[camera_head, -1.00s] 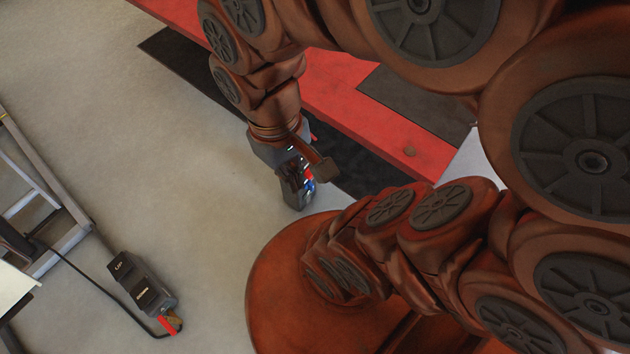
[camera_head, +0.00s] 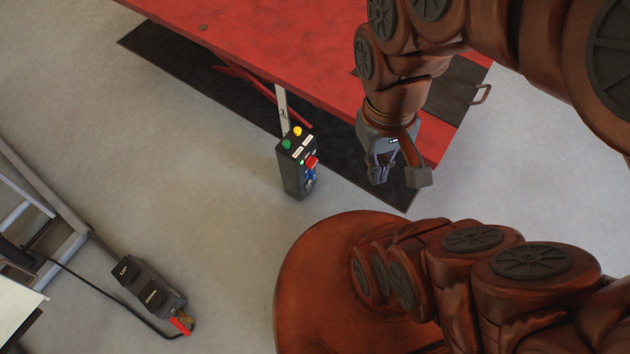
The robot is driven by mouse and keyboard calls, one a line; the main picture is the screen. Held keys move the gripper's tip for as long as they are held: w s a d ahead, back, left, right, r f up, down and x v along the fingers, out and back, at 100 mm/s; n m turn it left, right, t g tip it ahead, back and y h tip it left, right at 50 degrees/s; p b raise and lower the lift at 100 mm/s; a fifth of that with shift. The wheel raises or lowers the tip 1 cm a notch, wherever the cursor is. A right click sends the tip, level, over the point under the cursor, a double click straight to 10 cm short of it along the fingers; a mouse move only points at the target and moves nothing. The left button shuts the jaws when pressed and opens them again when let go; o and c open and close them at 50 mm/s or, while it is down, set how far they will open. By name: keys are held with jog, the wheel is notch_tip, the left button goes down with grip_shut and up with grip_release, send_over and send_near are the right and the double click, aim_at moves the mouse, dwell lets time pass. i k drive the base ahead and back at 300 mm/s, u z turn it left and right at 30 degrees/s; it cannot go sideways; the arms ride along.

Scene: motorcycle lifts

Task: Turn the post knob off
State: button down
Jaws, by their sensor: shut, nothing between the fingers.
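A dark control post (camera_head: 293,174) stands on the floor at the front edge of the red lift. Its top has a green button (camera_head: 286,144) and a yellow button (camera_head: 297,131). Its near face carries a red knob (camera_head: 311,162) and a blue part (camera_head: 311,174) below it. Which way the knob points is too small to tell. My gripper (camera_head: 377,180) hangs to the right of the post, apart from it, with its fingers shut and empty.
The red lift platform (camera_head: 262,52) runs across the top, over a dark mat (camera_head: 190,71). A foot pedal box (camera_head: 148,285) with a cable lies at lower left, beside a grey metal frame (camera_head: 60,215). Grey floor is clear between pedal and post.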

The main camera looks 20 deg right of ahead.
aim_at(311, 160)
jog(key=k, duration=1.35)
jog(key=u, duration=1.3)
